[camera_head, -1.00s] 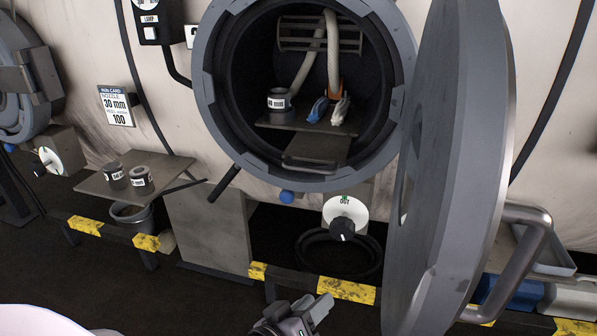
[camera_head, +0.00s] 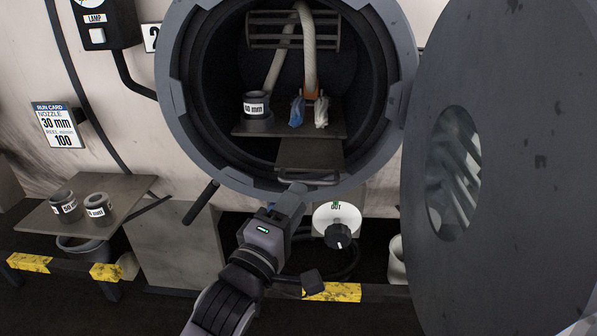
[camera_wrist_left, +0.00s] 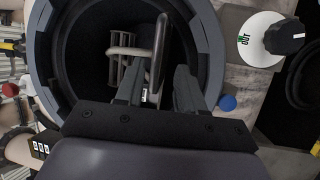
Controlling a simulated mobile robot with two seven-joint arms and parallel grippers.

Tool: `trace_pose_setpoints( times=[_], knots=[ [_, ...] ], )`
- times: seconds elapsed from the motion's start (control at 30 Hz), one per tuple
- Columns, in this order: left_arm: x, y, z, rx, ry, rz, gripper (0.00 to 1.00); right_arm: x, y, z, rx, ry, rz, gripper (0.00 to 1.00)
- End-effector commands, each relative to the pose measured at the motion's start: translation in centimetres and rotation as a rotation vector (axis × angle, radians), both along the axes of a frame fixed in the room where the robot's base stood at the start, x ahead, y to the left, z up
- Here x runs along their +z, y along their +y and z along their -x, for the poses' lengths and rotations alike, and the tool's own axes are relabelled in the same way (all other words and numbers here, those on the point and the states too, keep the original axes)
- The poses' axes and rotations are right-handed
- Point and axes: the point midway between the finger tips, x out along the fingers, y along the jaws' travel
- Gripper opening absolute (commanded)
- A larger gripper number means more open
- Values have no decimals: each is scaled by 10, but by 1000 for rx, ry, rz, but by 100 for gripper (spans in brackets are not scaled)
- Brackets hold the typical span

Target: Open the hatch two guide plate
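The open hatch two mouth (camera_head: 180,110) shows a grey guide plate (camera_head: 308,153) low inside its rim, with a bar handle (camera_head: 308,179) along its front edge. My left gripper (camera_head: 294,192) is at the lower rim, just below the handle. In the left wrist view the left gripper (camera_wrist_left: 158,88) has its two fingers apart, and a dark bar, apparently the handle (camera_wrist_left: 160,48), shows between and beyond them. I cannot tell whether the fingers touch it. My right gripper is not in view.
The hatch door (camera_head: 520,180) stands swung open at the right. A shelf (camera_head: 330,129) inside holds a nozzle ring (camera_head: 257,112) and blue and white items. A white dial (camera_head: 337,217) sits below the mouth. A side table (camera_head: 120,195) with two rings stands at left.

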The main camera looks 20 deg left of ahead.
Motion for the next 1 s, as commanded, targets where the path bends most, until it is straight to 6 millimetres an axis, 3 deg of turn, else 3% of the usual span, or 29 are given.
trace_pose_setpoints(
  times=[0.23, 0.7, 1.0],
  knots=[
    [8, -2, -11, -4, -9, 22, 38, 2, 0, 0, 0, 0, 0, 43],
    [17, -8, -64, -3, -8, 20, 38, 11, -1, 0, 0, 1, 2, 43],
    [17, -9, -70, -3, -7, 20, 38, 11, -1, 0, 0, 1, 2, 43]
  ],
)
